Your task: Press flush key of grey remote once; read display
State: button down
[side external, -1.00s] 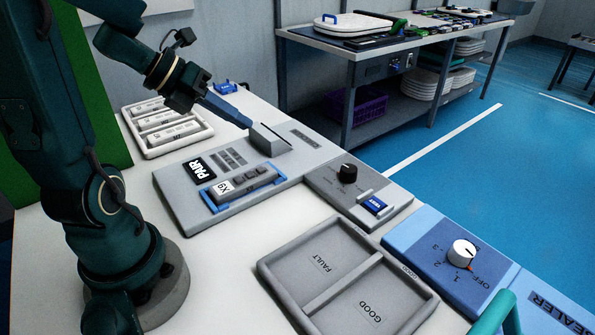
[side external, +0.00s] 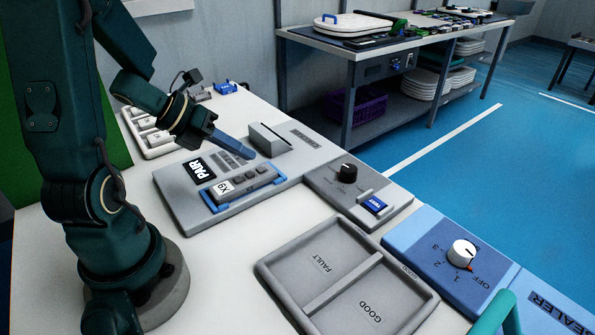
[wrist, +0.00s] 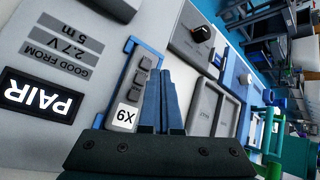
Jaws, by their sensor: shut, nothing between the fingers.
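The grey remote (side external: 251,181) lies in a blue cradle on the grey test panel. It has a white label and several dark keys; I cannot read which key is flush. The remote (wrist: 130,106) also shows in the wrist view, just left of the fingers. The black display (side external: 199,170) beside it reads PAIR in white; the display (wrist: 38,96) shows in the wrist view too. My gripper (side external: 252,153) is shut and empty, with its tips above the panel near the far side of the remote. Contact with a key is not visible.
A grey slotted block (side external: 270,140) rises from the panel close behind my fingertips. A panel with a black knob (side external: 347,172) stands to the right. A FAULT and GOOD tray (side external: 330,292) sits in front, and a white tray (side external: 143,122) holds spare units at the left.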

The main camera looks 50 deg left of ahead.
jog(key=shift+f, duration=0.95)
dwell(1.4)
jog(key=shift+f, duration=0.4)
jog(key=shift+f, duration=0.45)
dwell(0.5)
jog(key=shift+r, duration=0.9)
jog(key=shift+r, duration=2.5)
